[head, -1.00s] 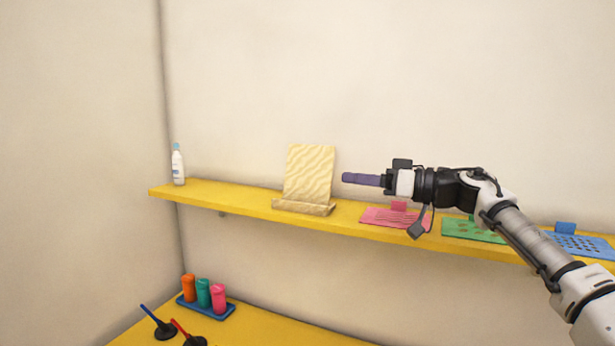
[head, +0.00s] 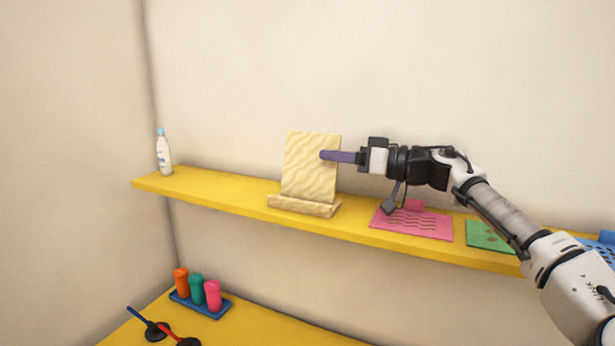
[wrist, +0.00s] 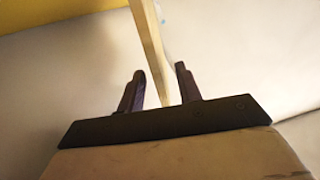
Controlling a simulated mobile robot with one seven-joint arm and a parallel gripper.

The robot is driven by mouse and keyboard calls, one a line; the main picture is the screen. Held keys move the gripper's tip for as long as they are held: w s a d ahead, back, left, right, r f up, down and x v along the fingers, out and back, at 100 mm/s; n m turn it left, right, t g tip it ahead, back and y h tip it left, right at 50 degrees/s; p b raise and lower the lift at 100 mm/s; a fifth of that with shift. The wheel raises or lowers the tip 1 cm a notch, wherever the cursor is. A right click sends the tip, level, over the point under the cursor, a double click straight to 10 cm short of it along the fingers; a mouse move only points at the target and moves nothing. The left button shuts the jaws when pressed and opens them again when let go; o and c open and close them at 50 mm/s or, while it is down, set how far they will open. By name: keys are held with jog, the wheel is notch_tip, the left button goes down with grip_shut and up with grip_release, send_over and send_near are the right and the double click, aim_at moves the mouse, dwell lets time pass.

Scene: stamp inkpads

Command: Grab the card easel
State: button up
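The card easel (head: 309,172) is a pale wood-grained panel with a ledge at its foot, standing upright and leaning slightly back on the yellow shelf. My gripper (head: 325,156) reaches in from the right, its purple fingers overlapping the panel's right edge in the head view. In the wrist view the easel (wrist: 148,40) shows edge-on as a narrow strip running between the two dark fingers of my gripper (wrist: 160,82). There is a gap on both sides of the strip, so the fingers are open around its edge and not closed on it.
The yellow shelf (head: 230,202) also holds a white bottle (head: 163,155) at the left, a pink card (head: 412,225) and a green card (head: 487,237) at the right. Below are colored bottles in a blue tray (head: 205,307).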

jog(key=shift+x, duration=1.1)
grip_shut()
